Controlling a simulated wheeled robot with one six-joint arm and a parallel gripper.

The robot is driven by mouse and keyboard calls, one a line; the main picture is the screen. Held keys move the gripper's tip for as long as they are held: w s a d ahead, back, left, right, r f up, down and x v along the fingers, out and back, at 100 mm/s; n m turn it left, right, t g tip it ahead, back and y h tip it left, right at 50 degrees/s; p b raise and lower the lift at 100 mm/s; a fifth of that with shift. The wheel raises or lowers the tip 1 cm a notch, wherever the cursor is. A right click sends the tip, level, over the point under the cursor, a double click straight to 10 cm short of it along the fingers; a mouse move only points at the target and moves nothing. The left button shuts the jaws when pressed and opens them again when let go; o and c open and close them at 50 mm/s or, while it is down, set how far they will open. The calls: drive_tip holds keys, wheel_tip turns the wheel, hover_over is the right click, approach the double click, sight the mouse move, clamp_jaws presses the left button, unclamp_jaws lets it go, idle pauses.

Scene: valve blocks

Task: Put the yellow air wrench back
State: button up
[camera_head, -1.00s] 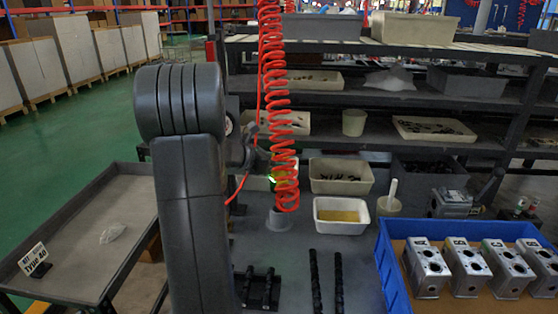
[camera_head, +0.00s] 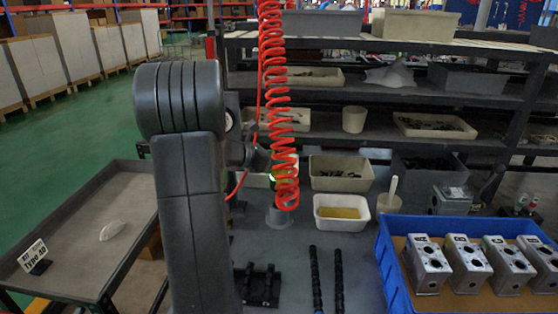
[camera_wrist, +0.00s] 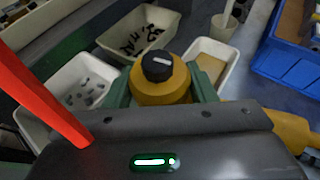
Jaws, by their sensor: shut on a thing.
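The yellow air wrench (camera_wrist: 160,92) sits between the green fingers of my gripper (camera_wrist: 164,82) in the wrist view. Its dark round cap faces the camera, and its lower part is hidden. In the head view my gripper and the wrench are mostly hidden behind the red coiled hose (camera_head: 273,100) and my arm. A grey round holder (camera_head: 278,219) stands on the grey table just below the hose's end. I cannot tell whether the wrench touches it.
A beige bin (camera_head: 340,184) and a white tray with a yellow bottom (camera_head: 342,224) stand right of the hose. A blue crate (camera_head: 390,265) with metal valve blocks is at the right. Black rods lie in front. The shelf rack (camera_head: 400,82) stands behind.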

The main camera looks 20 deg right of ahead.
sight(271, 179)
drive_tip(key=shift+f+b, duration=2.75)
drive_tip(key=shift+f, duration=0.65)
idle(0.4)
drive_tip(key=o, duration=1.2)
drive_tip(key=shift+o, duration=0.9)
drive_tip(key=shift+f, duration=0.15)
drive_tip(key=v, duration=1.4)
drive_tip(key=shift+p, duration=0.3)
drive_tip(key=shift+d, duration=0.1)
